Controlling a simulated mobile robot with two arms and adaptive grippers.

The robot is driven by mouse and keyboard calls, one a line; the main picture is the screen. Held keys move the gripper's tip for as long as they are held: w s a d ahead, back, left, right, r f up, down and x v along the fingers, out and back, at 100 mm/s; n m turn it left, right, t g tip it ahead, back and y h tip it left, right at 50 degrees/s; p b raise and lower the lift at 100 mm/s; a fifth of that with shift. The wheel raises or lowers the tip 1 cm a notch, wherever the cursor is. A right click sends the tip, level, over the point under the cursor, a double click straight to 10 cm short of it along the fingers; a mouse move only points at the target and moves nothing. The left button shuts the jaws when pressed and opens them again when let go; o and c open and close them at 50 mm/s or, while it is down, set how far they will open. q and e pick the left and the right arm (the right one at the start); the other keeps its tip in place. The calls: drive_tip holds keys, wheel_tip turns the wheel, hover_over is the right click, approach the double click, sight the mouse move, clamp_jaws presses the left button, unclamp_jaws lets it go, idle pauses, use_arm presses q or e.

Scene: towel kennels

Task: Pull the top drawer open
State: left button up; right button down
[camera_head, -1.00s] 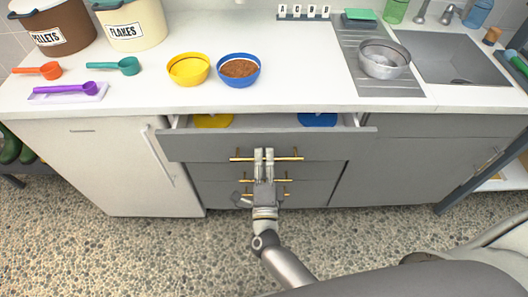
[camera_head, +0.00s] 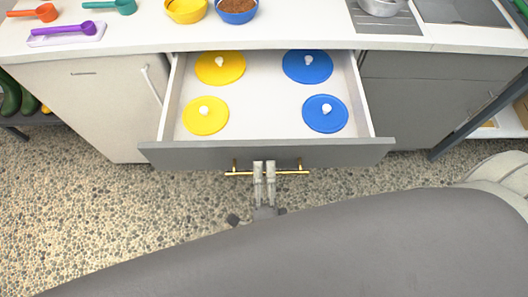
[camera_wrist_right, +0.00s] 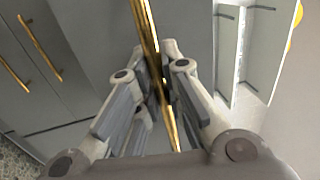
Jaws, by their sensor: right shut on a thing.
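The top drawer (camera_head: 277,121) is grey-fronted with a white inside and stands well out from the counter. It holds two yellow lids (camera_head: 205,115) on the left and two blue lids (camera_head: 325,114) on the right, each with a white knob. Its brass bar handle (camera_head: 293,172) runs across the front. My right gripper (camera_head: 264,166) is shut on the middle of the handle. In the right wrist view the fingers (camera_wrist_right: 156,75) close around the brass bar (camera_wrist_right: 145,22). My left gripper is not in view.
A white counter (camera_head: 290,30) above carries a yellow bowl (camera_head: 185,10), a blue bowl (camera_head: 237,10), scoops (camera_head: 62,29) at the left, and a metal bowl (camera_head: 382,6) near the sink. The pebbled floor (camera_head: 110,215) before the cabinets is clear at the left.

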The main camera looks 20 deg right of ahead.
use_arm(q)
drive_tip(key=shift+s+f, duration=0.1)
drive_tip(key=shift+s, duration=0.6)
use_arm(e)
drive_tip(key=shift+v, duration=0.75)
drive_tip(key=shift+r, duration=0.15)
drive_tip(key=c, duration=1.5)
unclamp_jaws()
drive_tip(key=shift+c, duration=0.2)
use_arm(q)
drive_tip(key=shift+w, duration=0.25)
